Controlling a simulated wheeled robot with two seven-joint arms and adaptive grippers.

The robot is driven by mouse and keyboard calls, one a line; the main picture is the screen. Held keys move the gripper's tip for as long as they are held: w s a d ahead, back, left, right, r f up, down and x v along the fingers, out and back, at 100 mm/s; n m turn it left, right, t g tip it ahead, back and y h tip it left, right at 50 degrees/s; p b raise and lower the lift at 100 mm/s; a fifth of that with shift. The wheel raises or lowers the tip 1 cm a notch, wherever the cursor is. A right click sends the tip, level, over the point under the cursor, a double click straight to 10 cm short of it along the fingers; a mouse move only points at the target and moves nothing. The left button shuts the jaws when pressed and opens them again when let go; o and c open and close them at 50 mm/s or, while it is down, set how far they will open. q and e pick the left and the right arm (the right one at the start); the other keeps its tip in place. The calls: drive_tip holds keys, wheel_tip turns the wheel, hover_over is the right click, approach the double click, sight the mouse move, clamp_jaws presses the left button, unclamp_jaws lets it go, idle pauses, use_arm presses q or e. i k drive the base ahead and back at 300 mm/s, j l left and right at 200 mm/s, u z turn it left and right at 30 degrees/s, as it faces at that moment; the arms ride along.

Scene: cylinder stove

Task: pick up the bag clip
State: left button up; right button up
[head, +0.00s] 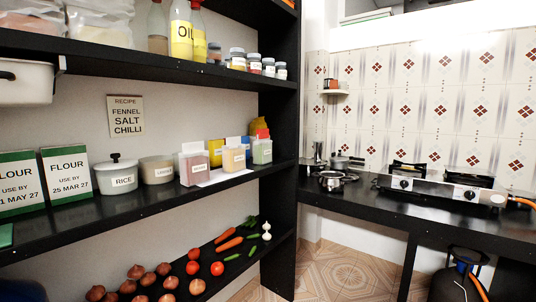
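I cannot make out a bag clip for certain. A small red shape (263,133) shows near a yellow packet (259,124) at the right end of the middle shelf, behind a green-filled container (262,150). It is too small to tell whether it is a clip. Neither of my grippers is in view.
The black middle shelf (130,207) holds flour packs (66,175), a rice pot (117,177) and several labelled containers. Vegetables lie on the shelf below. A black upright (280,150) separates the shelves from the counter with pans (333,180) and a stove (440,188).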

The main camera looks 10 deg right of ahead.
sight(263, 133)
drive_tip(key=i+l+u, duration=0.2)
drive_tip(key=i+l, duration=0.2)
drive_tip(key=l, duration=0.2)
drive_tip(key=i+l+u, duration=0.25)
drive_tip(key=l, duration=0.4)
drive_tip(key=i+l+u, duration=0.1)
drive_tip(key=i+l, duration=0.15)
drive_tip(key=i+l+u, duration=0.1)
drive_tip(key=l, duration=0.35)
drive_tip(key=i+l+u, duration=0.15)
drive_tip(key=l, duration=0.25)
drive_tip(key=i+l+u, duration=0.1)
drive_tip(key=l, duration=0.3)
drive_tip(key=i, duration=0.05)
